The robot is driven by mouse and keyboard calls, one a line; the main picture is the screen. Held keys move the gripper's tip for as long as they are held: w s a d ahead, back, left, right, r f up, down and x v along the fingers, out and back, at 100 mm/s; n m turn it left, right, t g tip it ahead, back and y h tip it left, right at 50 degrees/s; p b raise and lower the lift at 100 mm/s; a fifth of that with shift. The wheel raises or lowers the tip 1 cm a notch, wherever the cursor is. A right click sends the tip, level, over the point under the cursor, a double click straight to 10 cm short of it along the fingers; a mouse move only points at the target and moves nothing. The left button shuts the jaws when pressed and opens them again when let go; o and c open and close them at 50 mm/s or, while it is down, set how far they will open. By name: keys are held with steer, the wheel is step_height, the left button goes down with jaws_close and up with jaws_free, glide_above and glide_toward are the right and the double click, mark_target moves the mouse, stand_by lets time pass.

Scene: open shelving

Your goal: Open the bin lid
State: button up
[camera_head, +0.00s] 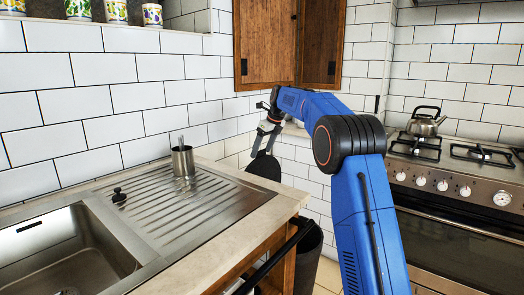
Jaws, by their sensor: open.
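The bin (308,258) is a dark cylinder standing on the floor past the right end of the counter, partly hidden by the counter and my arm. A dark rounded flat piece, which looks like the bin lid (264,168), stands raised and tilted behind the counter's far right corner. Its lower part is hidden by the counter. My gripper (262,148) is open, pointing down at the top edge of this piece. I cannot tell whether it touches it.
The counter (232,220) has a sink (65,255), a drainer and a metal cup (183,162) on its left side. A stove (465,190) with a kettle (426,122) stands at right. A wooden cabinet (268,45) hangs above my gripper. Tiled walls close off the corner.

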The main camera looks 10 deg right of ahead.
steer(key=v, duration=1.7)
steer(key=shift+r, duration=0.15)
steer(key=s+a+f+n+h, duration=0.15)
steer(key=s+n, duration=0.55)
steer(key=s, duration=0.9)
steer(key=s+a+f+n, duration=0.1)
steer(key=s+f+n, duration=0.2)
steer(key=s+n, duration=0.8)
steer(key=s+f+n, duration=0.3)
steer(key=s+f, duration=0.5)
steer(key=s, duration=0.3)
steer(key=s+f+n+h, duration=0.1)
steer(key=s+f+n, duration=0.3)
steer(key=s+f, duration=0.4)
steer(key=s+f+n+t, duration=0.1)
steer(key=s+f+n, duration=0.2)
steer(key=s+f, duration=0.5)
steer(key=s, duration=0.6)
steer(key=shift+s+f, duration=0.15)
steer(key=shift+f, duration=0.15)
